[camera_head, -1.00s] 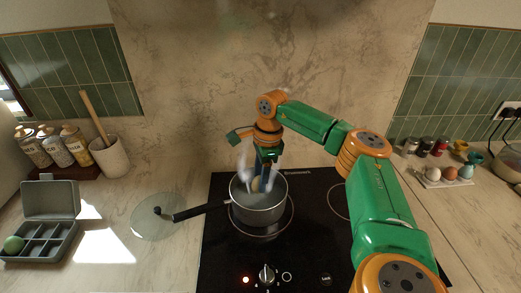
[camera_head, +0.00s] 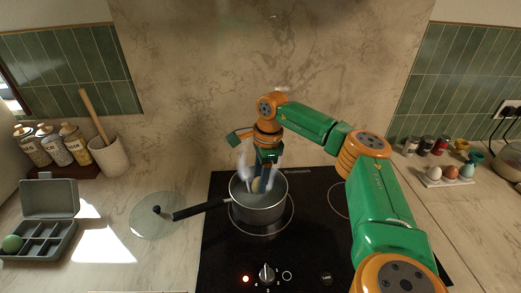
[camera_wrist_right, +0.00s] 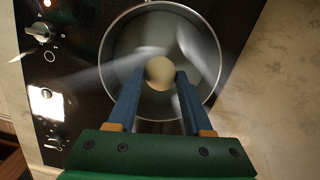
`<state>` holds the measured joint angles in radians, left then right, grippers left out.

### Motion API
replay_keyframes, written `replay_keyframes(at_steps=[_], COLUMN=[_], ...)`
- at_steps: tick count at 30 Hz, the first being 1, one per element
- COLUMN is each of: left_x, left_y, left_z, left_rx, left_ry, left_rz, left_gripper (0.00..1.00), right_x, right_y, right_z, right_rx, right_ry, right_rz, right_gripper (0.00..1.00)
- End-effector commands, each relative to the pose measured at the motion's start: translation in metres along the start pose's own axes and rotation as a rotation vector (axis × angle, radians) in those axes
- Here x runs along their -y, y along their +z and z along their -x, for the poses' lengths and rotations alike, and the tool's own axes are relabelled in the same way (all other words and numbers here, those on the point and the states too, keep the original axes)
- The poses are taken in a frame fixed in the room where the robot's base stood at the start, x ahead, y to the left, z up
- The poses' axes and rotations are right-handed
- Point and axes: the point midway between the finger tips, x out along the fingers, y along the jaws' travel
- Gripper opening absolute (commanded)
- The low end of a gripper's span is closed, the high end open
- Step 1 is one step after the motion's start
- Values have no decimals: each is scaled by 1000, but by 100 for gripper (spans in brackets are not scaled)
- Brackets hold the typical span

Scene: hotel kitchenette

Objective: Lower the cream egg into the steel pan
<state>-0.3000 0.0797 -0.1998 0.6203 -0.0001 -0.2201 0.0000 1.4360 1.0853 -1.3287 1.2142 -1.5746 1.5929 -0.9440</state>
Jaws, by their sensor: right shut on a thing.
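The steel pan (camera_head: 258,210) stands on the black cooktop with its handle pointing left; steam rises from it. The cream egg (camera_wrist_right: 160,72) is between the fingertips of my right gripper (camera_wrist_right: 160,80), inside the pan's rim as seen in the right wrist view. In the head view the right gripper (camera_head: 262,178) reaches down into the pan opening, shut on the egg (camera_head: 257,185), which shows small between the fingers. Steam partly blurs the egg, and its height above the pan's bottom is hard to tell. My left gripper is not in view.
A glass lid (camera_head: 154,222) lies left of the cooktop (camera_head: 230,265). A white egg holder (camera_head: 446,182) with several eggs stands at right. Jars and a utensil crock (camera_head: 108,157) line the back left.

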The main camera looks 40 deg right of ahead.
Motion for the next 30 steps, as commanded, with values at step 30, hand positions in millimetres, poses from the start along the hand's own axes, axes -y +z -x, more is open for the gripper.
replay_keyframes(at_steps=[30], left_x=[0], left_y=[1], left_z=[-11], left_rx=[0], left_ry=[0], left_rz=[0], left_gripper=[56], right_x=[0], right_y=[-2], right_z=[-16], right_rx=[0], right_ry=[0], right_rz=[0], right_gripper=[32])
